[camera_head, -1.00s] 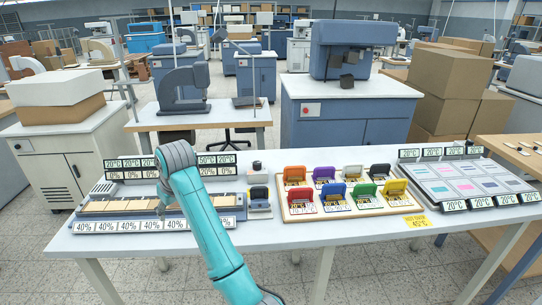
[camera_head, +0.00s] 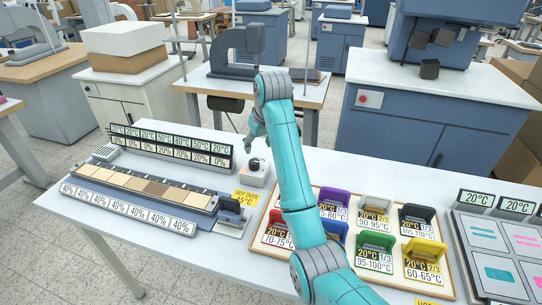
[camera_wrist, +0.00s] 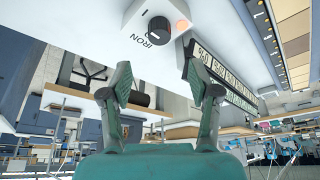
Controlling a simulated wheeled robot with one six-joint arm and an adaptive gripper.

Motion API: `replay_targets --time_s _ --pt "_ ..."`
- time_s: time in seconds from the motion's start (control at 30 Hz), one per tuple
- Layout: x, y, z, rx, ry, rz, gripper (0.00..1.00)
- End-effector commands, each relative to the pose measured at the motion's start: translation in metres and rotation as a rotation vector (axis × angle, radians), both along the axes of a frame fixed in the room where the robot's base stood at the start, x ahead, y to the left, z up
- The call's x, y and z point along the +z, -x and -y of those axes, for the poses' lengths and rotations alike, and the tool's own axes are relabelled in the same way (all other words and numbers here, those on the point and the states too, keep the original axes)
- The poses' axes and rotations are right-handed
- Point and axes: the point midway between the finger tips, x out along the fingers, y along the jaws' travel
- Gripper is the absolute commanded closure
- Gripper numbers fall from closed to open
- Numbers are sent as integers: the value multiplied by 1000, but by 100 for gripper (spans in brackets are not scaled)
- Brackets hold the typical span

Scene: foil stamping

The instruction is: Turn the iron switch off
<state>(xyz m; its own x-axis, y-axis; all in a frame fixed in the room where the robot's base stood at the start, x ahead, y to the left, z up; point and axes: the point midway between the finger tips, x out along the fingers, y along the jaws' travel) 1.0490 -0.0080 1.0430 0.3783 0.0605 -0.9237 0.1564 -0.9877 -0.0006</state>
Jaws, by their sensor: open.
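The iron switch (camera_head: 256,170) is a white box with a black round knob at the back of the white table, right of the display panel. In the wrist view its knob (camera_wrist: 158,29) shows near the top, with the word IRON beside it and a lit orange lamp (camera_wrist: 183,27). A white mark shows on the knob's face. My gripper (camera_wrist: 169,85) is open and empty, its fingers apart from the knob. In the head view my gripper (camera_head: 252,133) hangs just behind and above the switch, partly hidden by my wrist.
A heater strip (camera_head: 92,169) with tan plates lies left, percent labels along its front. A dark iron-like block (camera_head: 231,211) stands at its right end near a yellow hot-warning card (camera_head: 246,197). A wooden tray (camera_head: 434,285) of coloured stamps is right, partly behind my arm.

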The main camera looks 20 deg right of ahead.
Motion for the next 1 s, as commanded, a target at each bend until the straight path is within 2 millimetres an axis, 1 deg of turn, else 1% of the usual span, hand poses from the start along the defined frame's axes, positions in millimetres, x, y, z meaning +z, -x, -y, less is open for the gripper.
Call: replay_targets --time_s 0.17,0.5,0.6,0.8,1.0 --pt "-17 -6 -1 0 0 -4 38" --pt "-71 -28 -5 0 0 -3 38" --pt "-83 -33 -6 0 0 -2 38" --pt "-97 -39 -7 0 0 -1 38" --pt "-99 -40 -7 0 0 -1 38"
